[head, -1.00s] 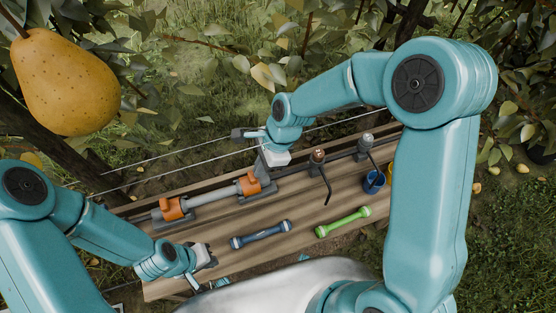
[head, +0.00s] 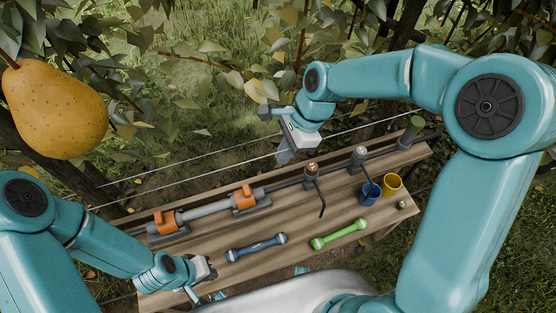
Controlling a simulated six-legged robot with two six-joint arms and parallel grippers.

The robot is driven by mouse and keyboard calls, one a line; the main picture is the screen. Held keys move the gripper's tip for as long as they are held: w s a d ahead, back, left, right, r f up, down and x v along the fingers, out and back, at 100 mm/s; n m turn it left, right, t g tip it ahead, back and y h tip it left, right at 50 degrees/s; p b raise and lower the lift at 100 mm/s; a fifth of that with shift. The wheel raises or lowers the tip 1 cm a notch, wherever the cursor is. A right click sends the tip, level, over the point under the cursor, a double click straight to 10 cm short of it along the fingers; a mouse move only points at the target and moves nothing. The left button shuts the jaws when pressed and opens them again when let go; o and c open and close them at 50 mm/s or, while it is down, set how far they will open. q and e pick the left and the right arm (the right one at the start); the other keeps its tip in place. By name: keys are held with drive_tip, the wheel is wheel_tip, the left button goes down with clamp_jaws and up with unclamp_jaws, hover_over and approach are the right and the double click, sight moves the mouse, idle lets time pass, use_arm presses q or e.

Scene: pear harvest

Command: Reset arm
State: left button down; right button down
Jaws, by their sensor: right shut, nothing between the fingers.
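My right arm reaches in from the right, and its gripper (head: 284,154) is shut and empty. It hangs above the back edge of the wooden bench (head: 300,222), near the wires. My left gripper (head: 213,277) is low at the bench's front left corner. Its fingers are small and partly turned away, so I cannot tell whether they are open.
On the bench lie a grey tube with orange clamps (head: 205,210), a blue dumbbell-shaped tool (head: 257,247) and a green one (head: 339,234). A large pear (head: 55,108) hangs at upper left.

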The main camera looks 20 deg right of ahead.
drive_tip(key=s+a+f+n, duration=0.1)
drive_tip(key=s+f+n, duration=0.6)
drive_tip(key=f, duration=0.5)
drive_tip(key=s+a+f+n, duration=0.1)
drive_tip(key=s+f+n, duration=0.7)
drive_tip(key=f, duration=0.4)
drive_tip(key=shift+s+a+n+t, duration=0.15)
drive_tip(key=shift+s+n+t, duration=0.15)
